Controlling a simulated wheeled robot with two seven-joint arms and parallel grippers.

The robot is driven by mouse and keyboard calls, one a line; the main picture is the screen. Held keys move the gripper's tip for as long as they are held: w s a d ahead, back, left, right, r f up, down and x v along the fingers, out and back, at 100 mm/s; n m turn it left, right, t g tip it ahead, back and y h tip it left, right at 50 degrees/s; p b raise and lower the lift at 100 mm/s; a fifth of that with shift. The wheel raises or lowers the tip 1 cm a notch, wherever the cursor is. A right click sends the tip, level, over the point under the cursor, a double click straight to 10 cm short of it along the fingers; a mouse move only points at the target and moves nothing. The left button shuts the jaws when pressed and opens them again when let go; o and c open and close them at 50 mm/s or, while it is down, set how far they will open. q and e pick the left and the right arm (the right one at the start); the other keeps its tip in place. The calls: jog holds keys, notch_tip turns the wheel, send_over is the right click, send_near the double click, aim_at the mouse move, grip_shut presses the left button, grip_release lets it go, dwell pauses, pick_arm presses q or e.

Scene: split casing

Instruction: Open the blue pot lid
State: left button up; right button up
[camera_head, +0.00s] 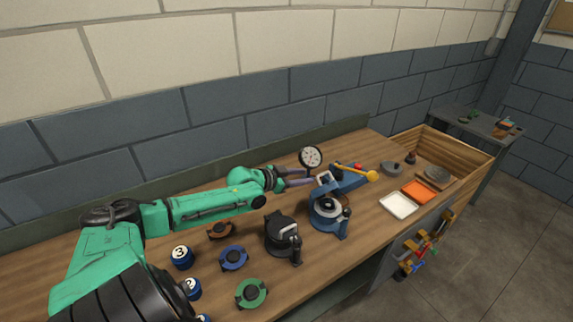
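A blue round casing (328,208), which I take to be the blue pot, stands on the bench right of centre. A grey metal disc shows in its top and a dark knob sits at its right side. A blue part (349,181) with a yellow-ended lever stands just behind it; whether this is its lid I cannot tell. My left gripper (306,176) reaches in from the left, behind and left of the blue pot. Its two fingers look apart, with nothing visible between them. My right gripper is out of view.
A black pot (281,232) stands left of the blue one. A dial gauge (311,158) stands behind my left gripper. Brown, blue (233,258) and green (252,293) rings and numbered blue cylinders (181,257) lie at front left. A wooden tray (471,150) and white bin (398,206) are at right.

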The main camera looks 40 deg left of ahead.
pick_arm(q)
jog(key=v, duration=0.6)
jog(key=shift+p, duration=0.45)
jog(key=shift+s+r, duration=0.15)
